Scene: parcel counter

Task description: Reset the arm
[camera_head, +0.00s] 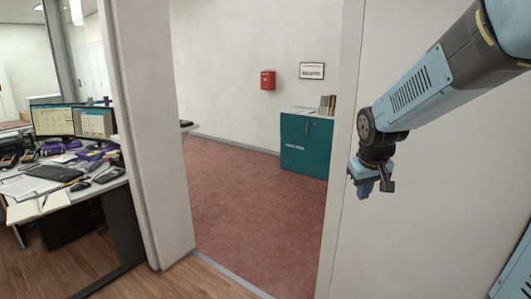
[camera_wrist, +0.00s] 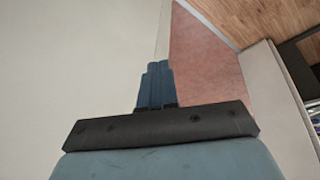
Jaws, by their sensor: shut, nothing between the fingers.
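My arm reaches in from the upper right in the head view, and my gripper (camera_head: 364,188) hangs at its end in front of the pale wall, just right of the door opening. In the wrist view my gripper (camera_wrist: 157,66) shows with its blue fingers together and nothing between them. The gripper is apart from the wall and furniture as far as the views show.
A doorway with a white frame (camera_head: 150,130) opens onto a red floor (camera_head: 235,200). A cluttered desk (camera_head: 65,190) with monitors (camera_head: 75,121) is at left. Wood floor (camera_head: 190,280) lies in front.

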